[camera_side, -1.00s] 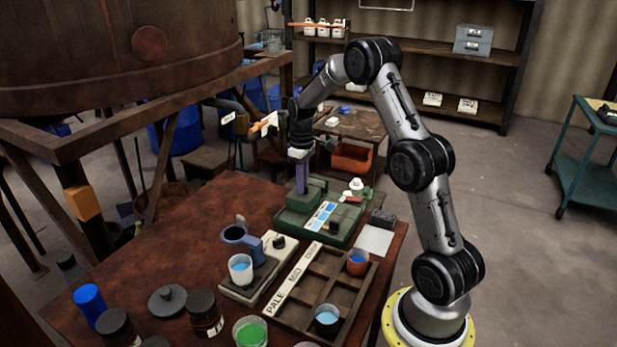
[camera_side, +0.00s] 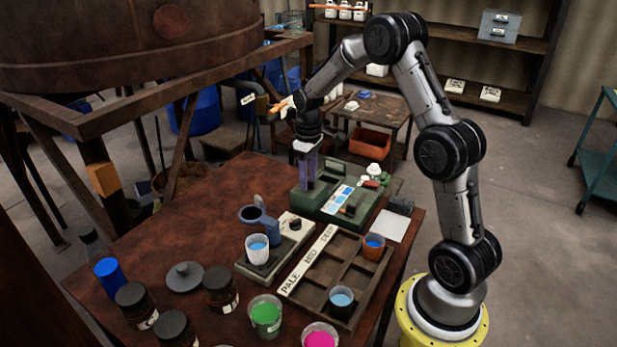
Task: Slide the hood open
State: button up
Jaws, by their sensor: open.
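The green instrument box (camera_side: 335,208) sits on the far right part of the table, with a strip of blue and white patches on top. A raised green part (camera_side: 332,172) at its back left looks like the hood; how far it is slid is too small to tell. My gripper (camera_side: 308,184) points straight down at the box's left end, its purple fingers reaching the top of the box. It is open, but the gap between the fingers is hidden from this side. I cannot tell whether the fingers touch the hood.
In front stand a grey stand with a blue-grey holder (camera_side: 260,216) and white cup (camera_side: 257,248), and a wooden tray marked PALE, MID, DEEP (camera_side: 308,262). Several jars and cups crowd the near edge. The table's left part (camera_side: 170,225) is clear. A large vat (camera_side: 90,45) hangs over the left.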

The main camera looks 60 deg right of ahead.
notch_tip(320, 180, up, 14)
dwell(0.6)
jog(key=shift+a, duration=0.15)
